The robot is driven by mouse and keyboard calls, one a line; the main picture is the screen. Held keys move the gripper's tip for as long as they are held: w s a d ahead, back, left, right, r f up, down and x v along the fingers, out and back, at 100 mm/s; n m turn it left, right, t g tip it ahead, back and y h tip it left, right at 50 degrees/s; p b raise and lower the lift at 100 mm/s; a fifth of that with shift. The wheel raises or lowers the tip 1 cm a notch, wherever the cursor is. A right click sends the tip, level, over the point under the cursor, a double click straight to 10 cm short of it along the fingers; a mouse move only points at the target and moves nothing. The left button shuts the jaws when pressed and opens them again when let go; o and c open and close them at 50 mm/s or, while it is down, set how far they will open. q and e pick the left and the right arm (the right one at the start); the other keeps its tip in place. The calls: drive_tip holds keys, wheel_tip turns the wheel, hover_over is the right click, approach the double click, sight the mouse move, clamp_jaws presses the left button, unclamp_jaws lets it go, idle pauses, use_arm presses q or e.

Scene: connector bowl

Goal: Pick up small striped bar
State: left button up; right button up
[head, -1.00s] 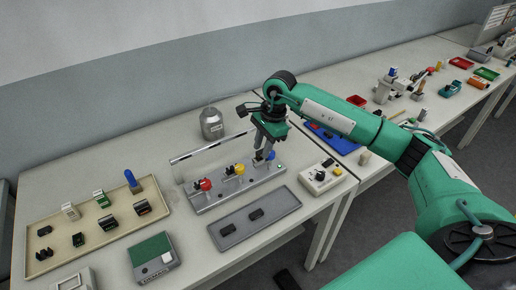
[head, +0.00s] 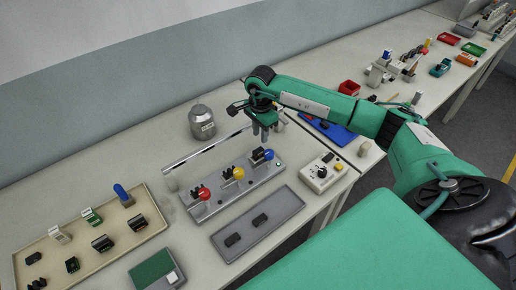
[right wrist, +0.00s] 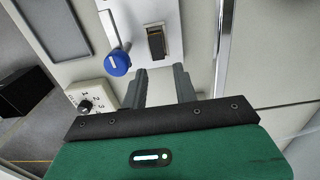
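I cannot tell for sure which piece is the small striped bar. Dark blocks with pale markings, one at the tray's front (head: 103,243) and one at its right (head: 137,222), sit in the beige tray at the left of the head view. A dark connector with a brownish face (right wrist: 156,43) sits on the metal fixture (head: 232,195), beside the blue knob (head: 268,154). My right gripper (head: 266,129) is above the table behind the fixture's right end. In the right wrist view its two fingers (right wrist: 159,86) are apart with nothing between them. My left gripper is not in view.
A clear panel with a bright top edge (head: 207,152) stands along the back of the fixture. A grey tray (head: 285,202) with two dark pieces lies in front. A white control box (head: 322,172) stands right, a silver canister (head: 202,122) behind, and a blue tray (head: 335,132) further right.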

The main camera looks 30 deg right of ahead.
sight(259, 149)
drive_tip(key=shift+f, duration=0.35)
drive_tip(key=shift+s+a+f+p, duration=0.15)
drive_tip(key=shift+f+p, duration=0.3)
drive_tip(key=shift+p, duration=0.05)
drive_tip(key=shift+s+a+f+p, duration=0.1)
drive_tip(key=shift+f+p, duration=0.35)
wheel_tip(259, 149, down, 2)
drive_tip(key=shift+f+p, duration=0.2)
drive_tip(key=shift+p, duration=0.35)
drive_tip(key=shift+f, duration=0.6)
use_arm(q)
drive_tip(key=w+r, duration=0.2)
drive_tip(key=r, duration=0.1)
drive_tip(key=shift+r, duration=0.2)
use_arm(e)
clamp_jaws()
